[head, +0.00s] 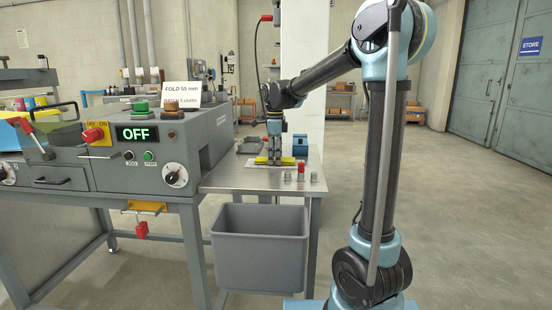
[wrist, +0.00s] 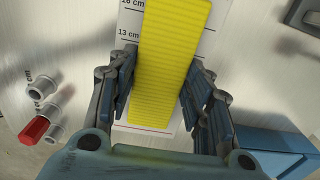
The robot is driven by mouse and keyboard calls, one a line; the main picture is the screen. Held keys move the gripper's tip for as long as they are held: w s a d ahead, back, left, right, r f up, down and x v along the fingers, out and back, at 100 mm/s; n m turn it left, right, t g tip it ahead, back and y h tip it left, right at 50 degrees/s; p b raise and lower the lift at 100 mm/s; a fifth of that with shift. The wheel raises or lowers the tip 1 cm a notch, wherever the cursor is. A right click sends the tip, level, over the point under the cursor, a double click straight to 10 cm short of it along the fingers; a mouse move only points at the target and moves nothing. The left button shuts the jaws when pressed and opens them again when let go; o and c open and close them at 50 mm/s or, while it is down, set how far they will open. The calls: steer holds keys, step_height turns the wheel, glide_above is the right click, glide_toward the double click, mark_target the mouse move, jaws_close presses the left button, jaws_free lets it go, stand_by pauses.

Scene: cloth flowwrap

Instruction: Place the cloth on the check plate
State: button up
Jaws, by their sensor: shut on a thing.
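The yellow ribbed cloth (wrist: 172,45) is a long folded strip lying over the white check plate (wrist: 127,20), which has printed lines and "13 cm" and "16 cm" marks. In the head view the cloth (head: 262,160) shows as a low yellow strip on the steel table. My gripper (wrist: 160,88) is shut on the cloth, with one blue finger along each long side. In the head view my gripper (head: 274,150) points straight down onto it. The fingers hide part of the cloth's sides. I cannot tell whether the cloth's underside touches the plate.
A red-capped peg (head: 301,168) and metal pegs stand at the table's front right. A blue block (head: 300,145) and a dark tray (head: 250,146) are behind. The grey machine (head: 190,140), its display reading OFF, stands left. A grey bin (head: 260,235) is below the table.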

steer(key=o, duration=0.7)
step_height(320, 180, up, 12)
stand_by(0.6)
steer(key=shift+s, duration=0.1)
